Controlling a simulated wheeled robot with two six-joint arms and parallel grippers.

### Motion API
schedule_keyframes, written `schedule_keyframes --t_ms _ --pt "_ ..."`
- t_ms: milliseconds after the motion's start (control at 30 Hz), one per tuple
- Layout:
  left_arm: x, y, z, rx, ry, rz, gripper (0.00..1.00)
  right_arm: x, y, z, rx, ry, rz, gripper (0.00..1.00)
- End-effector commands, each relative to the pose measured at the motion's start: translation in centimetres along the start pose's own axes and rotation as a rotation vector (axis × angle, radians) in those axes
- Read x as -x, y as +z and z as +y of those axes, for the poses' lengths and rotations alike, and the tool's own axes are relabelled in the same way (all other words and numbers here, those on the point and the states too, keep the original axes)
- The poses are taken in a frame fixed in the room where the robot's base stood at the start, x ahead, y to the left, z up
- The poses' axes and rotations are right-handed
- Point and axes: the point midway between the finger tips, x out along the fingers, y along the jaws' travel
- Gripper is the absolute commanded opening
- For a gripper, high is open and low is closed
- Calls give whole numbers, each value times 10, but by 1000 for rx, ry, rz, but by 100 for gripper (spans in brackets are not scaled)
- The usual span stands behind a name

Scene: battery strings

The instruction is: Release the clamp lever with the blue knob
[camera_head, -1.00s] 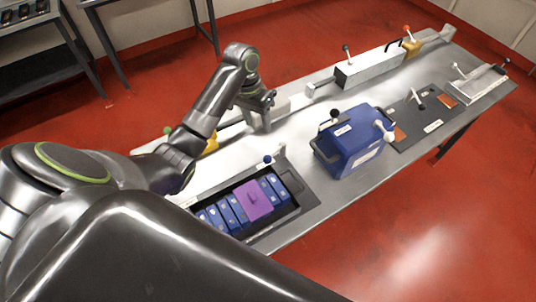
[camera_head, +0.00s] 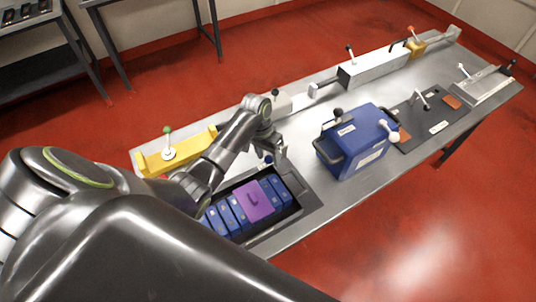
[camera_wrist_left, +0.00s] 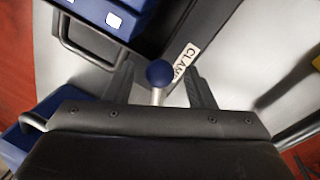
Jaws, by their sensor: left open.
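The clamp lever's blue knob (camera_head: 268,159) shows at the back edge of the black battery tray in the head view, close to my left gripper. In the left wrist view the round blue knob (camera_wrist_left: 159,73) sits on a short pale stem beside a white label reading "CLAM", the rest cut off. My left gripper (camera_head: 279,152) is open. Its two dark fingers (camera_wrist_left: 160,82) stand on either side of the knob, with gaps on both sides. Whether the knob lies fully between the fingertips in depth I cannot tell. My right gripper is not in view.
The tray (camera_head: 302,203) holds several blue cells and a purple block (camera_head: 254,200). A blue box (camera_head: 357,140) with a black handle stands to its right. A yellow fixture (camera_head: 160,160) with a green-knobbed lever is at the left. Bare table lies in front of the blue box.

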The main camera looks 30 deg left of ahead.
Motion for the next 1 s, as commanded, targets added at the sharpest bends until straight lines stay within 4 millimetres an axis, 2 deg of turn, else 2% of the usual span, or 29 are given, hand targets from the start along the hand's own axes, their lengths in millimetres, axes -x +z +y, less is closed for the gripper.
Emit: schedule_keyframes --t_ms 300,700,1000 --pt "-3 0 0 -1 0 0 50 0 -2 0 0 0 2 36" --pt "-3 0 0 0 0 0 0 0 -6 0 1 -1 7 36" --pt "-3 -3 -5 -8 -1 -1 0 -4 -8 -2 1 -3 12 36"
